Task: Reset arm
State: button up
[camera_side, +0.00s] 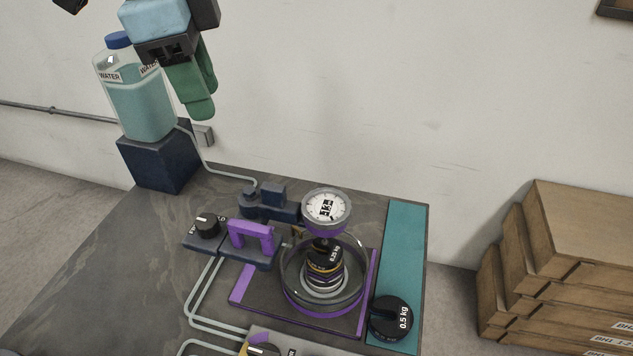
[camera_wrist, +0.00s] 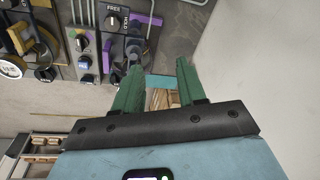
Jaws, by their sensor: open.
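My gripper (camera_side: 195,95) is raised high at the upper left of the side view, in front of the water bottle and well above the table. In the wrist view its two green fingers (camera_wrist: 157,78) are spread apart with nothing between them. The purple lever handle (camera_side: 252,236) stands on a dark block beside a black knob (camera_side: 208,225). A dial gauge (camera_side: 326,209) stands behind a clear round vessel (camera_side: 323,275) holding stacked weights, one marked 0.25 kg.
The water bottle (camera_side: 140,95) stands on a dark blue block (camera_side: 158,160) at the back left. A 0.5 kg weight (camera_side: 391,319) sits on a teal strip (camera_side: 405,240) along the right table edge. Wooden crates (camera_side: 560,260) are stacked beyond it. Pale tubes cross the table.

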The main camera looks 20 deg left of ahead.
jog(key=s+a+f+n+t, duration=0.2)
jog(key=a+f+n, duration=0.4)
jog(key=a, duration=0.4)
jog(key=s+a+f+n+t+y, duration=0.1)
jog(key=s+a+f+n+t, duration=0.2)
jog(key=a+f+n, duration=0.4)
jog(key=s+a+f, duration=0.1)
jog(key=a, duration=0.2)
jog(key=shift+s+a, duration=0.25)
jog(key=shift+a, duration=0.1)
